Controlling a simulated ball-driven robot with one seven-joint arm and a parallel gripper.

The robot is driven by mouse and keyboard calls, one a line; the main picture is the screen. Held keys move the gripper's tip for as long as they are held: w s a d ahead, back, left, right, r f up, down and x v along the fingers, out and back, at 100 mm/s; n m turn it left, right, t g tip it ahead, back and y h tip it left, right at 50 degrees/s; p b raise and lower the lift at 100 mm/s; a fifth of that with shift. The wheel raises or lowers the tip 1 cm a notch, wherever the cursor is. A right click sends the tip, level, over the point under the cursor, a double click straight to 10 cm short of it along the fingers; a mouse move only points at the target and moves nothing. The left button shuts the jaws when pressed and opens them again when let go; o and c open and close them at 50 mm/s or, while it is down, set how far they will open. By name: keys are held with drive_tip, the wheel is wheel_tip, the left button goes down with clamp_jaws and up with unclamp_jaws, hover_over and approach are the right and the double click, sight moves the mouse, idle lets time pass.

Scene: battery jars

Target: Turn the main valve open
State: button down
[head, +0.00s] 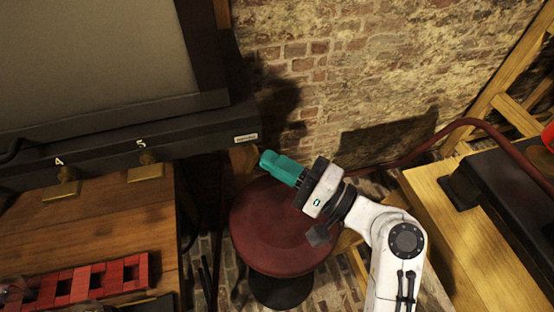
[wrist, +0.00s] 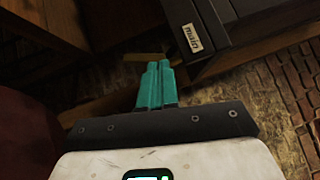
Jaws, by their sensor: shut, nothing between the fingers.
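A small plate reading "main" (wrist: 192,37) is on the end of a dark box edge in the wrist view. It also shows in the head view (head: 246,138), too small to read there. Below it a tan or brass-coloured piece (head: 242,159) shows; in the wrist view a dull yellow bar (wrist: 146,57) lies just beyond my fingertips. I cannot tell whether this is the main valve's handle. My gripper (head: 265,160) has teal fingers, shut and empty, pointing at the area just below the plate. The fingers (wrist: 158,66) partly hide the bar in the wrist view.
Brass fittings marked 4 (head: 61,188) and 5 (head: 146,167) hang along the dark edge at left. A red rack (head: 80,285) lies on the wooden bench. A red round stool (head: 280,228) stands below my gripper. A red hose (head: 455,125) runs at right.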

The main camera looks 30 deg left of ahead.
drive_tip(key=shift+s+a+r+n+h+p, duration=0.1)
drive_tip(key=shift+r+n+h+p, duration=0.15)
drive_tip(key=shift+n+h+p, duration=0.25)
drive_tip(key=shift+r+p, duration=0.2)
drive_tip(key=shift+p, duration=0.2)
idle(3.2)
